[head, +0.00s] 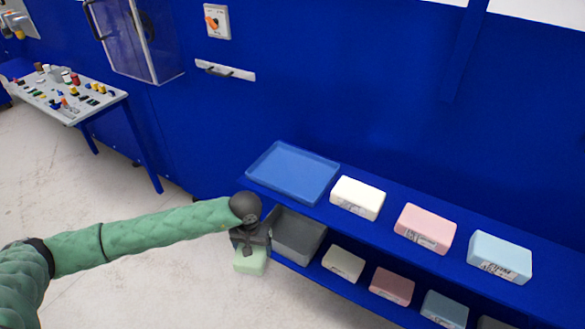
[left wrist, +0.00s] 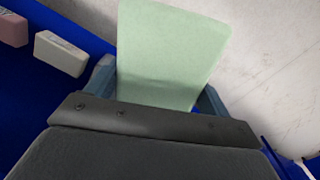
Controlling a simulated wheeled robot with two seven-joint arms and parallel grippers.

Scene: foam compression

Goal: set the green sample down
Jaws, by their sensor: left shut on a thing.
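The green sample (head: 250,262) is a pale green block held below my left gripper (head: 252,243), in front of the shelf's left end. In the left wrist view the green sample (left wrist: 170,55) sits between the two fingers of the left gripper (left wrist: 160,90), which is shut on it. It hangs over the floor side, apart from the shelf as far as I can tell. A blue tray (head: 290,174) lies empty on the upper shelf's left end. My right gripper is not in view.
The blue shelf unit (head: 400,268) carries a white block (head: 357,198), a pink block (head: 425,229) and a light blue block (head: 499,257) on top. A grey bin (head: 299,235) and more blocks stand on the lower level. A cluttered table (head: 68,93) stands far left.

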